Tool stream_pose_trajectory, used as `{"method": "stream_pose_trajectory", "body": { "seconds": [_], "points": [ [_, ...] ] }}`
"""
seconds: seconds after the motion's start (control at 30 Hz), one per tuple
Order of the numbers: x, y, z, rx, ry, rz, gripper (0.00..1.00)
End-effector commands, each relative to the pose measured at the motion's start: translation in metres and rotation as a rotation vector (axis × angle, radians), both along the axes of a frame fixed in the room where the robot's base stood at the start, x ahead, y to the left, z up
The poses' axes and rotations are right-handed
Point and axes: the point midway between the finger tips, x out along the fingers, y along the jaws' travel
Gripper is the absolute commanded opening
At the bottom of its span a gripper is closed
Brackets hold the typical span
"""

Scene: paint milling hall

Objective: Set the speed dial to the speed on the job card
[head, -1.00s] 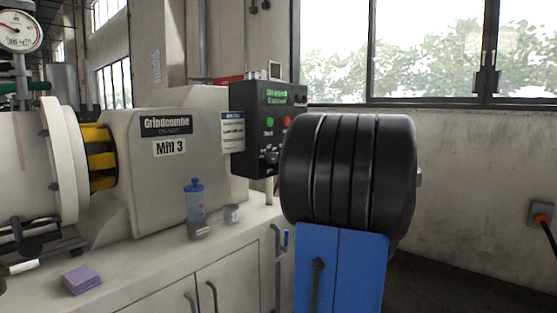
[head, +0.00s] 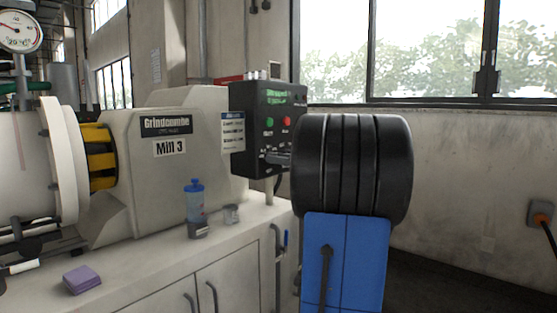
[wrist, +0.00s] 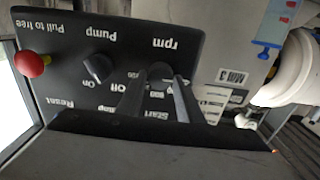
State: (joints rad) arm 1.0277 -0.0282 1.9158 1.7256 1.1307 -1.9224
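The black control panel (head: 244,118) hangs at the right end of Mill 3. The wrist view shows it upside down, with the black speed dial (wrist: 159,72) beside the "rpm" label. My gripper (wrist: 159,77) reaches the panel with its two fingers apart, one on each side of the dial. No clear grip on the dial shows, and I cannot tell which speed its pointer marks. In the head view my gripper (head: 278,158) covers the dial. The job card (head: 232,131) hangs left of the panel; its text is too small to read.
The pump knob (wrist: 98,67) sits close beside the dial, and a red pull-to-free button (wrist: 31,64) is at the panel's edge.

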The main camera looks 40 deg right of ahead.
Motion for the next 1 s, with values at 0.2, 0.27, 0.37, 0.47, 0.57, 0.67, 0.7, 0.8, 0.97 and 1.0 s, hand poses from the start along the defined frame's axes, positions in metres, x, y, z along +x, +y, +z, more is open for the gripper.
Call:
{"method": "stream_pose_trajectory", "body": {
  "seconds": [0.2,0.27,0.37,0.47,0.57,0.67,0.7,0.8,0.97,1.0],
  "points": [
    [-0.0002,0.0,0.0,0.001,0.0,0.0,0.08],
    [-0.0002,0.0,0.0,0.004,0.0,0.0,0.08],
    [-0.0003,-0.0001,0.0,0.017,0.001,0.0,0.08],
    [-0.0003,-0.0002,0.0,0.047,0.004,0.0,0.08],
    [-0.0003,-0.0005,0.0,0.094,0.007,0.0,0.08],
    [-0.0002,-0.0008,0.0,0.16,0.013,0.0,0.08],
    [-0.0002,-0.0009,-0.0001,0.191,0.015,0.0,0.08],
    [-0.0003,-0.0013,-0.0001,0.279,0.022,0.0,0.08],
    [-0.0003,-0.0019,-0.0004,0.43,0.034,0.0,0.08],
    [-0.0002,-0.0021,-0.0005,0.469,0.037,0.0,0.08]
  ]
}}
